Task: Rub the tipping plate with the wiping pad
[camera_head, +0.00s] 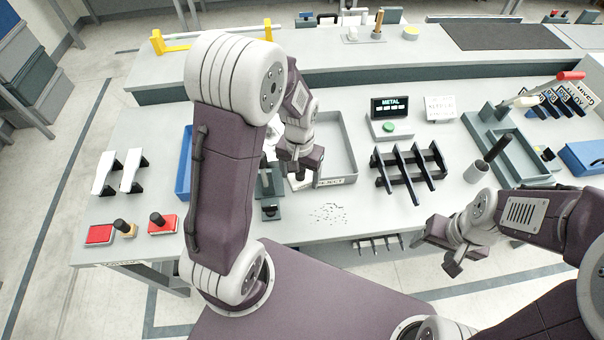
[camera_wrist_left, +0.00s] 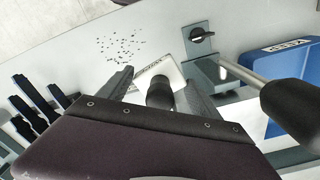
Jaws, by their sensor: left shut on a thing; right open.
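My left gripper (camera_head: 300,178) is low over the middle of the bench. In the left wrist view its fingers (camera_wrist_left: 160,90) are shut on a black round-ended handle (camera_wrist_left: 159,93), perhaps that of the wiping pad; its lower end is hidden. My right gripper (camera_head: 448,262) is open and empty, in front of the bench at the right.
Dark specks (camera_head: 328,213) lie on the bench. A grey tray (camera_head: 350,150) stands behind them, a black rack (camera_head: 408,170) to the right. A grey lever device (camera_head: 270,185) is close left of my left gripper.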

